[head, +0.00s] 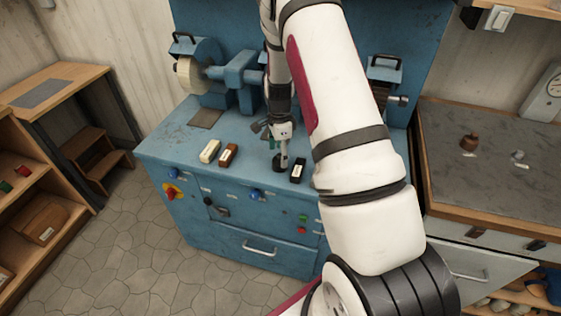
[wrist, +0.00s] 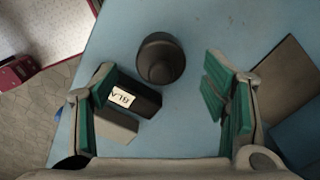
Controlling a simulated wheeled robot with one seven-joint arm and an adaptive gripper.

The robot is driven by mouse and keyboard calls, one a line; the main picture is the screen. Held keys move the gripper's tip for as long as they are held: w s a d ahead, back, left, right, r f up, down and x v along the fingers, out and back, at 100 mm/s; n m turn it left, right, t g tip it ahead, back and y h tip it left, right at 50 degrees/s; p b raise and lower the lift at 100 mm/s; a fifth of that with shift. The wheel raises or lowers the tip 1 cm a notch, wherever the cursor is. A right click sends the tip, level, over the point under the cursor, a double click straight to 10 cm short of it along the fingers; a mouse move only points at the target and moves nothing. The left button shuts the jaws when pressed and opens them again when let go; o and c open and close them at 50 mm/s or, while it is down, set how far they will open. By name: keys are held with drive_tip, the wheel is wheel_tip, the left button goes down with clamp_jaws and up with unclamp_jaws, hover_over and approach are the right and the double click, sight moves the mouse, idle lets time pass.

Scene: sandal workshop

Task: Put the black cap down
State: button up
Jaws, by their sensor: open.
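The black cap (wrist: 161,60) is a dark, round, cup-like piece on the blue bench top in the wrist view. It lies between and slightly beyond the fingertips of my gripper (wrist: 163,92), with clear space to the green pads on both sides. My gripper is open and holds nothing. In the head view the cap (head: 279,163) is a small dark shape right under my gripper, at the front of the blue bench (head: 190,140). It seems to rest on the bench.
A black block with a white label (head: 298,171) lies just right of the cap. A cream block (head: 210,151) and a brown block (head: 228,155) lie to the left. A grinding machine (head: 232,75) stands behind. A grey-topped counter (head: 490,200) is at right.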

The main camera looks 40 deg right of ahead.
sight(280, 154)
drive_tip(key=shift+f+p, duration=0.4)
drive_tip(key=shift+f, duration=1.6)
drive_tip(key=c, duration=1.2)
drive_tip(key=shift+w+r, duration=0.1)
drive_tip(key=shift+r, duration=0.7)
drive_tip(key=shift+s+r+b, duration=0.15)
drive_tip(key=shift+r+b, duration=0.15)
drive_tip(key=shift+r, duration=0.25)
drive_tip(key=shift+s+r+b, duration=0.15)
drive_tip(key=shift+r+b, duration=0.15)
drive_tip(key=shift+r, duration=0.25)
drive_tip(key=s+a, duration=0.2)
drive_tip(key=s, duration=0.5)
drive_tip(key=s+a+r, duration=0.1)
drive_tip(key=s+a, duration=0.2)
drive_tip(key=s, duration=0.5)
drive_tip(key=shift+r, duration=0.15)
